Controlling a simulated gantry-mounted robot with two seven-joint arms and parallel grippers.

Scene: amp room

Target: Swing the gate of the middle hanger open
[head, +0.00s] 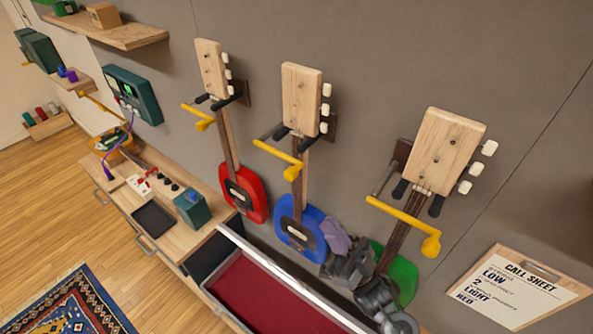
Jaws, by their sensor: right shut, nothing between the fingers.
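Three guitars hang by their headstocks on wall hangers. The middle guitar (289,219) is blue, with a pale wooden headstock (303,92). Its hanger has dark padded prongs and a yellow gate (276,151). That gate reaches across in front of the guitar's neck, its knob end hanging at the neck. My right gripper (335,236) is shut and empty. It is below the middle gate, between the blue guitar's body and the green guitar, and appears apart from the gate. My left gripper is not in view.
The red guitar (240,190) hangs at left. The green guitar (406,272) at right is partly hidden by my right arm; its yellow gate (400,217) is close above. Below is an open case or drawer with red lining (262,297). A call sheet (521,287) is at right.

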